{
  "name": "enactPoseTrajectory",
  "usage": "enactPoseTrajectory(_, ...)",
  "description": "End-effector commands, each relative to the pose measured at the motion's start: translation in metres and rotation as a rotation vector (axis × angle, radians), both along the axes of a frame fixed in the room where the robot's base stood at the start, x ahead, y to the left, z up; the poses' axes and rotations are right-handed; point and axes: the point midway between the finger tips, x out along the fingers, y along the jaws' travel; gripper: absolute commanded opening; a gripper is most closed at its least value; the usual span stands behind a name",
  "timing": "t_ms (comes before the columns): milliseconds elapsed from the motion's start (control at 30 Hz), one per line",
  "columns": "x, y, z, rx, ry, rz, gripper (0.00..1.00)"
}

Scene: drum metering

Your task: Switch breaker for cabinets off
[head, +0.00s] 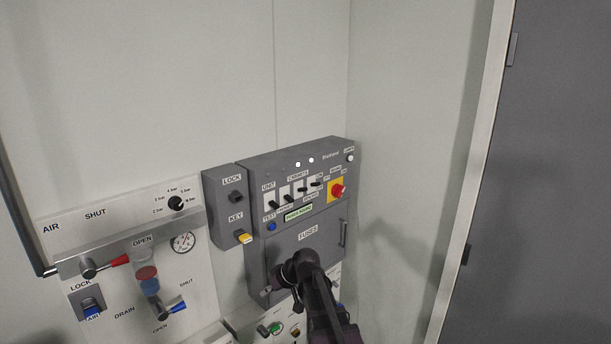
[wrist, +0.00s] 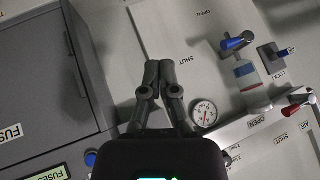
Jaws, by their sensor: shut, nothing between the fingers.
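The grey electrical panel (head: 300,157) hangs on the wall in the head view. Its upper part has a row of breakers with black toggles on white plates (head: 295,193). A CABINETS label (head: 298,177) sits above the middle of the row. The toggles are too small to read their positions surely. My gripper is shut and empty in the wrist view (wrist: 166,66), its fingertips close together, in front of the wall beside the panel. In the head view my arm stands in front of the panel's lower part, below the breakers; the fingertips cannot be made out there.
A red knob on a yellow plate (head: 337,190) is right of the breakers. A LOCK/KEY box (head: 224,188) adjoins the panel's left. The FUSES door (head: 300,248) looks closed. Left of these is the AIR board (head: 60,212) with protruding handles and a gauge (head: 183,241).

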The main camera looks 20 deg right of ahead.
Motion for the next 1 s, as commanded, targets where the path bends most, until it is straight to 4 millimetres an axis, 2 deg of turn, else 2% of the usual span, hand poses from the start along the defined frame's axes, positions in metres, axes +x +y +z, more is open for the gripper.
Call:
enactPoseTrajectory(33, 0.022, -0.015, 0.026, 0.028, -0.068, 0.001, 0.00)
enactPoseTrajectory(167, 0.063, -0.052, 0.073, 0.086, -0.265, -0.002, 0.00)
enactPoseTrajectory(300, 0.102, -0.103, 0.126, 0.117, -0.481, -0.039, 0.00)
enactPoseTrajectory(400, 0.124, -0.145, 0.163, 0.118, -0.627, -0.084, 0.00)
enactPoseTrajectory(533, 0.144, -0.198, 0.204, 0.101, -0.784, -0.151, 0.00)
enactPoseTrajectory(600, 0.150, -0.222, 0.220, 0.087, -0.847, -0.186, 0.00)
enactPoseTrajectory(733, 0.156, -0.253, 0.239, 0.066, -0.924, -0.232, 0.00)
enactPoseTrajectory(833, 0.157, -0.264, 0.245, 0.056, -0.953, -0.251, 0.00)
enactPoseTrajectory(1000, 0.157, -0.267, 0.247, 0.054, -0.964, -0.258, 0.00)
